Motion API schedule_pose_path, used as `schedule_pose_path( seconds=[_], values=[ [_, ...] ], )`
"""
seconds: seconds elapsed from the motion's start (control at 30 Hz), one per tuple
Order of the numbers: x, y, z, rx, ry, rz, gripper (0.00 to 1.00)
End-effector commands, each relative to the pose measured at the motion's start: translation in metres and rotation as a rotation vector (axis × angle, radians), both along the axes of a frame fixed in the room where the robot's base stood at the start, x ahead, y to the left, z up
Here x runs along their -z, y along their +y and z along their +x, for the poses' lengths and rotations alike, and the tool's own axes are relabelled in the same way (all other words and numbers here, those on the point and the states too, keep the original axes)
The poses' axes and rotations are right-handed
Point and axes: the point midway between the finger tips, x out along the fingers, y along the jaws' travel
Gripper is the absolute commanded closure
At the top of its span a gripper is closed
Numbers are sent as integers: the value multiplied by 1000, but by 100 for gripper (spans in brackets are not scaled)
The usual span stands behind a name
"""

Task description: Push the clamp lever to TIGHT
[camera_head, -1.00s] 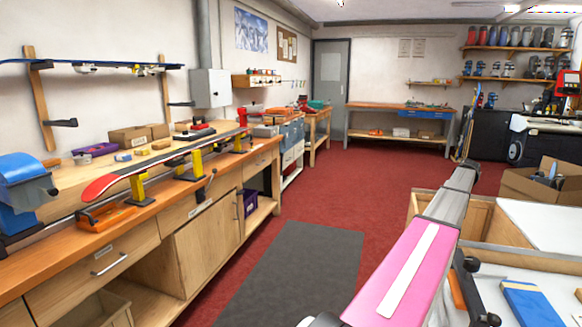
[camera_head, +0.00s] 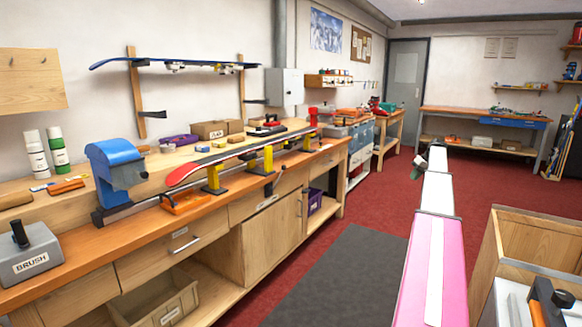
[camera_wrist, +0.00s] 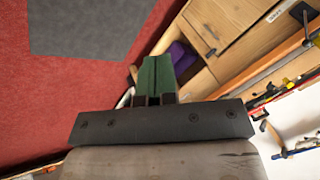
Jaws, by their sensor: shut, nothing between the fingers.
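A red-tipped ski (camera_head: 235,157) lies on yellow supports along the wooden workbench (camera_head: 85,252). A small dark lever (camera_head: 269,188) hangs at the bench's front edge below the middle yellow support; it looks like the clamp lever. Its lettering and exact setting are too small to read. In the wrist view a dark knob (camera_wrist: 301,13) at the bench edge may be this lever. My gripper (camera_head: 418,166) has green fingers, shut and empty, over the floor to the right of the bench and apart from the lever. The fingers (camera_wrist: 157,76) also show in the wrist view.
A blue vise-like tool (camera_head: 118,172) and a grey block marked BRUSH (camera_head: 28,252) stand on the bench's left part. A grey mat (camera_head: 340,275) lies on open red floor. A wooden crate (camera_head: 525,235) stands at right.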

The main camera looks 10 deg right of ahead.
Motion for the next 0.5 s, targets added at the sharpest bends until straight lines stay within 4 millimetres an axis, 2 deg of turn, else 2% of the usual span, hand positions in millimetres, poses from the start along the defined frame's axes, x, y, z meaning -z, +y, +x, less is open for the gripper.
schedule_pose_path(
  seconds=[0.03, 0.1, 0.27, 0.47, 0.5],
  values=[
    [-3, 21, 25, -37, -8, 6, 100],
    [-7, 51, 51, -84, -21, 16, 100],
    [-16, 121, 107, -191, -49, 40, 100],
    [-28, 218, 170, -325, -84, 72, 100],
    [-30, 239, 182, -352, -91, 78, 100]
  ],
)
